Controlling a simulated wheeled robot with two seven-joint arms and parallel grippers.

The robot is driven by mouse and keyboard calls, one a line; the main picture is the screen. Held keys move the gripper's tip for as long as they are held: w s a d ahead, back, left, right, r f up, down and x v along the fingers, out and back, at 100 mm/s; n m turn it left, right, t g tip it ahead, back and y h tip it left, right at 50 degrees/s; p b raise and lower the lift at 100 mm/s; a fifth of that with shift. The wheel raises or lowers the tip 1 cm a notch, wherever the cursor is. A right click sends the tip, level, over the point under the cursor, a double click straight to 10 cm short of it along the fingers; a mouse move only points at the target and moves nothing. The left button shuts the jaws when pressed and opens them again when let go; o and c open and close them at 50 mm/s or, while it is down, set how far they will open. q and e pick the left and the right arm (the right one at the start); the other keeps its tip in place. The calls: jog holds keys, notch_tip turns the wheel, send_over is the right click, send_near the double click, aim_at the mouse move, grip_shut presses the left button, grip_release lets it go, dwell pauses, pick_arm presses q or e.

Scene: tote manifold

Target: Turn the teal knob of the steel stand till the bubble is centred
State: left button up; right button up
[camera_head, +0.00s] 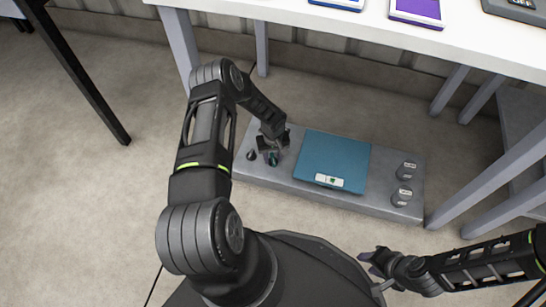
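The steel stand (300,190) is a long, low grey slab on the floor. A teal plate (335,152) lies on it, with a small white level (329,181) at its front edge. A green spot shows in the level, but it is too small to tell whether the bubble is centred. The teal knob (273,158) is near the stand's left end. My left gripper (272,148) points down right at the knob and partly hides it; whether its fingers grip the knob is unclear. My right gripper (372,260) is away from the stand, at its front right, with nothing visible in it.
A small dark knob (251,155) is just left of the teal one. Two grey labelled cylinders (402,196) stand at the stand's right end. A white table (430,42) with trays on top overhangs behind, its legs beside the stand.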

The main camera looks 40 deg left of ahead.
pick_arm(q)
jog(key=shift+c, duration=0.4)
grip_shut()
jog(key=shift+m+b, duration=0.5)
jog(key=shift+m, duration=1)
jog(key=shift+o, duration=0.4)
grip_release()
